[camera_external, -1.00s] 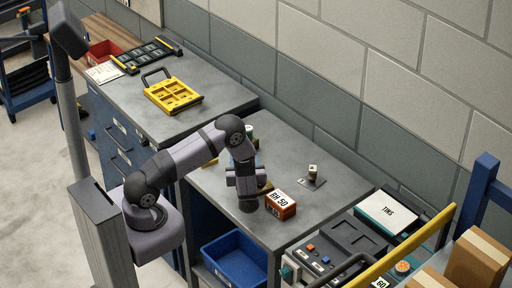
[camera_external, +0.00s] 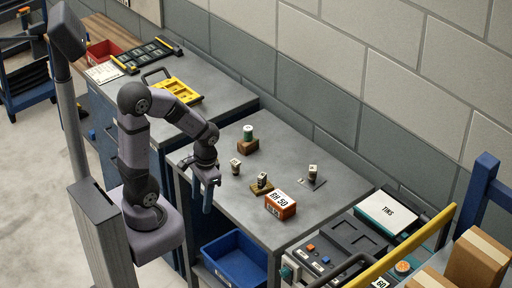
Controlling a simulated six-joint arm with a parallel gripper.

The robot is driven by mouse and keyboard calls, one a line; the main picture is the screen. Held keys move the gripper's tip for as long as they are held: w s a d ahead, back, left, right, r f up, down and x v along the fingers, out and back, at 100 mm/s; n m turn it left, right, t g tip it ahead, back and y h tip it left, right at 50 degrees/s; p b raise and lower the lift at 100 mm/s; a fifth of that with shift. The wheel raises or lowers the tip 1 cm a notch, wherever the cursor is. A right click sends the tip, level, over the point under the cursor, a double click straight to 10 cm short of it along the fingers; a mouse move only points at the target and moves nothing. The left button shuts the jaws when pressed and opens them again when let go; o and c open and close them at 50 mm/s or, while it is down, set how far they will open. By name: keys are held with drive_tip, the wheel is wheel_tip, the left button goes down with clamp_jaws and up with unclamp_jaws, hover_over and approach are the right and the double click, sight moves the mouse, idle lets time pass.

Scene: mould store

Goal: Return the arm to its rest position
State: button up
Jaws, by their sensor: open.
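My gripper (camera_external: 205,188) hangs pointing down at the left edge of the grey bench (camera_external: 330,213). Its jaws are open, and I see nothing held between them. The arm is folded up, with its elbow high above its base. On the bench stand a small labelled pot (camera_external: 235,167), another small pot (camera_external: 262,180) on a yellowish block, and a third (camera_external: 313,171) on a dark plate. A green-topped spool (camera_external: 248,133) sits on a brown block behind them.
An orange box marked RH 50 (camera_external: 281,205) sits at the bench front. A blue bin (camera_external: 235,258) is below the bench. A control panel (camera_external: 325,262) is at the lower right.

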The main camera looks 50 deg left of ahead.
drive_tip(key=shift+w+d+r+n+t+h, duration=0.2)
drive_tip(key=shift+d+n+t+h, duration=0.1)
drive_tip(key=shift+d, duration=0.2)
drive_tip(key=shift+w+d+r+n+t+h, duration=0.2)
drive_tip(key=shift+d+n, duration=0.1)
drive_tip(key=shift+d, duration=0.2)
idle(0.6)
